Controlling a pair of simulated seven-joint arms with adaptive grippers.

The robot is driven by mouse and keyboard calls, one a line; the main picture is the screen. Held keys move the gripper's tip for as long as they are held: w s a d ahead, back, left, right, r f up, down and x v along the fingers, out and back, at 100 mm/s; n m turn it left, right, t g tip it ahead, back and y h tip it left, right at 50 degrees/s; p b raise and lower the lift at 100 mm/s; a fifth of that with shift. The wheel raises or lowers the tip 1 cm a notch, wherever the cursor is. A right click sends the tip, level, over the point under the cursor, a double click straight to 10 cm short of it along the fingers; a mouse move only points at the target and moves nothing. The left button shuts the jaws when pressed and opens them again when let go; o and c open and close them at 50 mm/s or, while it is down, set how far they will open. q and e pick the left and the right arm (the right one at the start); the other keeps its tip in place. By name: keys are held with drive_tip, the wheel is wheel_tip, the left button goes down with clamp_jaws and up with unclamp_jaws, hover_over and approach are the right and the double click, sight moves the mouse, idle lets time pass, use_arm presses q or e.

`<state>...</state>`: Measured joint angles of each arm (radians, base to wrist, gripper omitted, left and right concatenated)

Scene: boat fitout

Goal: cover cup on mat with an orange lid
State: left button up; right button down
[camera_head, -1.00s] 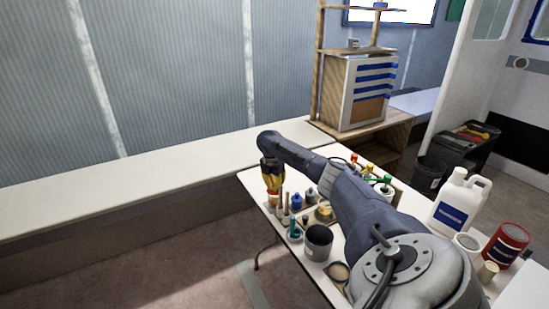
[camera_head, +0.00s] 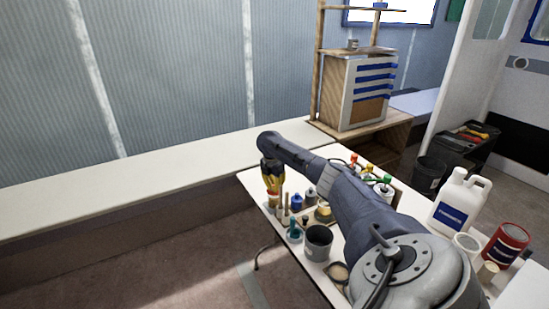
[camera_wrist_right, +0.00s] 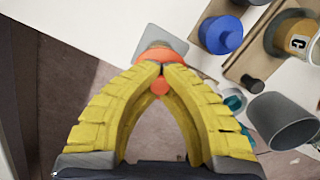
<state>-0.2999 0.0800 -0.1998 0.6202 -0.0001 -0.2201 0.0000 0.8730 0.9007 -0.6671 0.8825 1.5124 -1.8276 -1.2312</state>
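In the right wrist view, the yellow fingers of my right gripper (camera_wrist_right: 161,70) come together at their tips on the knob of an orange lid (camera_wrist_right: 160,87). The lid's disc lies just past the tips and is partly hidden by them. A cup (camera_wrist_right: 153,50) shows just behind the lid, on a grey square mat (camera_wrist_right: 170,38). The lid is at the cup's top; whether it is fully seated I cannot tell. In the head view, my right gripper (camera_head: 272,176) points down over the table's left edge, with the cup area small below it. My left gripper is not in view.
A blue-capped bottle (camera_wrist_right: 221,35), a dark grey pot (camera_wrist_right: 283,120) and an orange-banded container (camera_wrist_right: 293,38) stand to the right of the lid in the wrist view. A white jug (camera_head: 458,202) and a red can (camera_head: 506,243) stand at the table's right.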

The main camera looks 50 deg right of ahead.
sight(274, 185)
drive_tip(key=shift+f, duration=0.5)
idle(1.0)
drive_tip(key=c, duration=2.1)
unclamp_jaws()
drive_tip(key=shift+c, duration=0.2)
drive_tip(key=o, duration=1.2)
drive_tip(key=shift+r, duration=0.1)
drive_tip(key=shift+r, duration=2.4)
